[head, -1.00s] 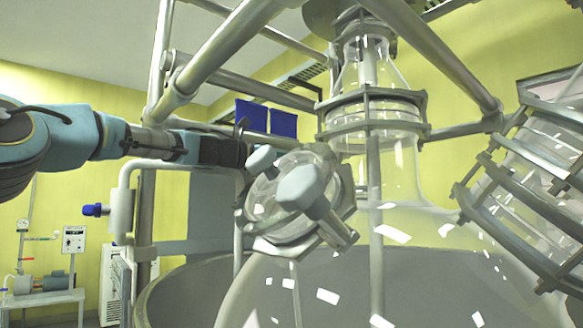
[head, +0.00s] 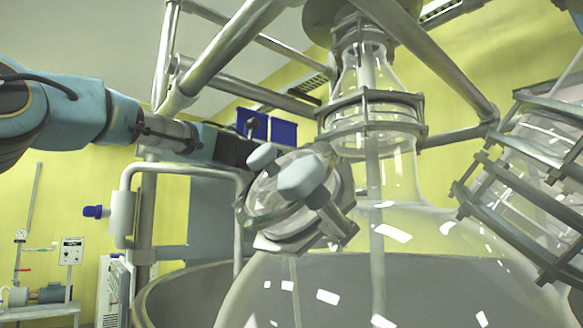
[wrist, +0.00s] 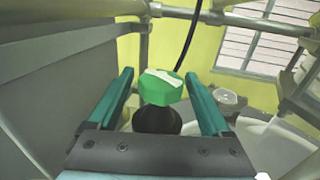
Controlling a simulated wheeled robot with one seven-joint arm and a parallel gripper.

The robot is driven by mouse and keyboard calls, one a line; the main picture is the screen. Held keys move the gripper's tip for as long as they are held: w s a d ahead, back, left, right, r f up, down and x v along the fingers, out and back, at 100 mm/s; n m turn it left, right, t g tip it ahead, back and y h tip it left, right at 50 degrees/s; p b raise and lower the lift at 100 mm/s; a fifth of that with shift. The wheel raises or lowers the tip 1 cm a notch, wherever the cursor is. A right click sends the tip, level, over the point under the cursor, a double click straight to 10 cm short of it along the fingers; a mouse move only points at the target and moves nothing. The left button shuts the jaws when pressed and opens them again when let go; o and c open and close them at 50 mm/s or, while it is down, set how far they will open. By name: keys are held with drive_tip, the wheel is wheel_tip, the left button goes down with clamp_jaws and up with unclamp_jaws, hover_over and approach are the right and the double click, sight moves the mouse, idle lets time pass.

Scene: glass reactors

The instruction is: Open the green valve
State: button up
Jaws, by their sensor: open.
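The green valve (wrist: 160,88) shows in the wrist view as a green faceted knob with a pale bar on top and a dark round part below. My gripper (wrist: 158,73) is open, with one teal finger on each side of the knob. Gaps show between the knob and both fingers, so it is around the knob but not closed on it. In the head view my gripper (head: 236,150) is partly hidden behind the glass vessel's clamped port. The green valve is hidden in the head view.
The large glass vessel (head: 440,240) and its clamped side port (head: 295,205) stand close to the gripper. Metal frame bars (head: 235,50) cross above the arm. A bent grey pipe (head: 185,170) runs below it. A dark cable (wrist: 190,40) hangs beyond the knob in the wrist view.

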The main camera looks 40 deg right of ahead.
drive_tip(key=shift+g, duration=0.4)
drive_tip(key=m+g+p, duration=0.1)
drive_tip(key=m+g, duration=0.1)
drive_tip(key=g+p, duration=0.1)
drive_tip(key=shift+w+r+m+g+p, duration=0.1)
drive_tip(key=shift+r+m+g+p, duration=0.2)
drive_tip(key=shift+m+p, duration=0.1)
drive_tip(key=shift+m+g+p, duration=0.6)
drive_tip(key=shift+g+p, duration=0.3)
drive_tip(key=shift+g, duration=0.2)
drive_tip(key=shift+f+m+g+y+p, duration=0.3)
drive_tip(key=shift+m+g+p, duration=0.1)
drive_tip(key=shift+g+p, duration=0.15)
